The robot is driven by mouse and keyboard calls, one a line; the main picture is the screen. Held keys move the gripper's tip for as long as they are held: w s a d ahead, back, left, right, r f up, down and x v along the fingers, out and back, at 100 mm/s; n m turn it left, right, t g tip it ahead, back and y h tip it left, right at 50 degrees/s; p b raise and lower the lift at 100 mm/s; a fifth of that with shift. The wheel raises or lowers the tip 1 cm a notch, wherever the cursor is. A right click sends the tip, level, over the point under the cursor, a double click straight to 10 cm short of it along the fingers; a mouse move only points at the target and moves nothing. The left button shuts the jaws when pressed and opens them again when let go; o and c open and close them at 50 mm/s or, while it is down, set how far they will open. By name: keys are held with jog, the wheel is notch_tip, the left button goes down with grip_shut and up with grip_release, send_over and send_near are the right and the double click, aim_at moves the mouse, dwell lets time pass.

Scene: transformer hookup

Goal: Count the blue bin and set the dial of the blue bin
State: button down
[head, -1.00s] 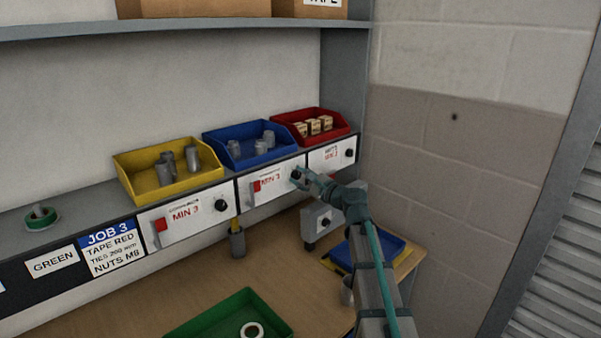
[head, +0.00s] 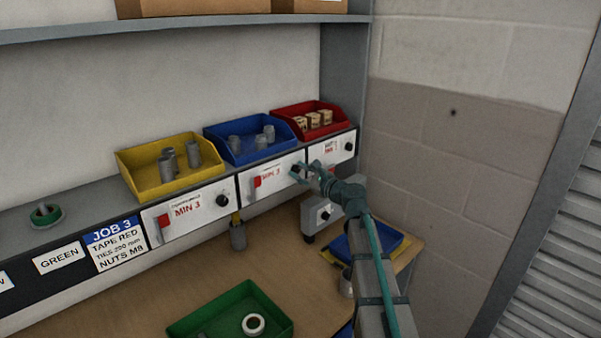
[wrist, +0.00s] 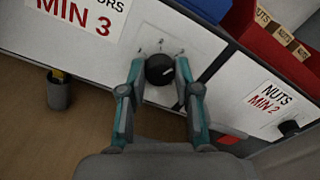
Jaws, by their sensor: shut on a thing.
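The blue bin (head: 245,153) stands on the shelf between the yellow and red bins. Three grey cylinders (head: 261,142) show in it; its near wall may hide more. Its white panel (head: 268,181) below reads MIN 3 and carries a red tab (head: 257,182) and a black dial (wrist: 159,69). My gripper (head: 302,167) is at this dial. In the wrist view my gripper (wrist: 160,72) has one finger on each side of the dial, shut on it. The dial's white mark points up and to the right.
The yellow bin (head: 139,178) holds several grey cylinders, and the red bin (head: 328,108) holds small boxes. Neighbouring dials (head: 222,200) sit on either side.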

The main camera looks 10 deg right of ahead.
jog(key=c, duration=0.8)
grip_release()
jog(key=v, duration=1.2)
jog(key=shift+s, duration=0.1)
